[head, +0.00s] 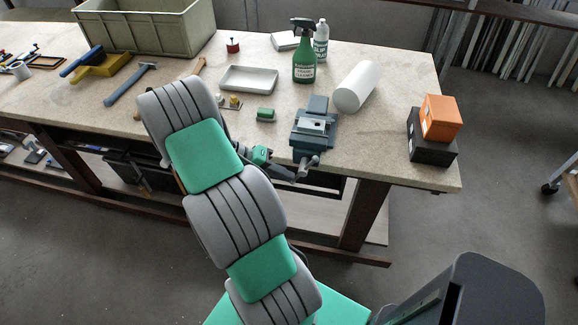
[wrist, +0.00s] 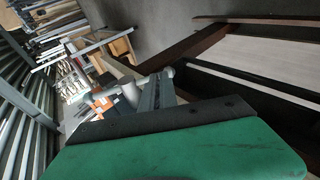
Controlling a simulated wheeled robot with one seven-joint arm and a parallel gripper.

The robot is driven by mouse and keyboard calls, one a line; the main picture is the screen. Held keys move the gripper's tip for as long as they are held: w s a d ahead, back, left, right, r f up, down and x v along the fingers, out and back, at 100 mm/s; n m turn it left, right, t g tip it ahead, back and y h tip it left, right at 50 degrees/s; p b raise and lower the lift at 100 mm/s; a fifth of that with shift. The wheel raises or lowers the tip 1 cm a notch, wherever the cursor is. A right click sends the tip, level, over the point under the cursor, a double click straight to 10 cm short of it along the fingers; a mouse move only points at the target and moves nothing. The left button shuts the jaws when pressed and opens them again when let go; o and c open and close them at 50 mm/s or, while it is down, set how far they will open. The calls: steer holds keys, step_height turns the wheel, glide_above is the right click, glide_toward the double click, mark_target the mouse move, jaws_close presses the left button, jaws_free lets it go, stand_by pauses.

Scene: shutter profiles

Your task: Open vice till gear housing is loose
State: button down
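The blue-grey vice (head: 314,137) is mounted at the front edge of the bench. A light grey metal piece (head: 313,124) sits at its jaws. It may be the gear housing, but it is too small to tell how tightly it is held. The vice's screw end and handle (head: 309,164) stick out past the bench edge. My gripper (head: 292,173) is at this handle, low in front of the bench. In the wrist view, grey bars (wrist: 156,92) show just beyond my gripper's dark edge. Whether the fingers are closed on the handle is hidden.
A white cylinder (head: 356,87), a green spray bottle (head: 304,55) and a shallow tray (head: 249,79) stand behind the vice. A green block (head: 266,115) lies left of it. Orange (head: 441,117) and black (head: 430,143) boxes stand at right. Bench between vice and boxes is clear.

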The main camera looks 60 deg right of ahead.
steer(key=shift+s+f, duration=0.25)
steer(key=shift+f, duration=0.3)
steer(key=shift+s+d+f, duration=0.1)
stand_by(0.3)
steer(key=w+a+r, duration=0.3)
steer(key=w+a, duration=0.3)
steer(key=w, duration=0.6)
steer(key=shift+a+r, duration=0.15)
steer(key=shift+a, duration=0.2)
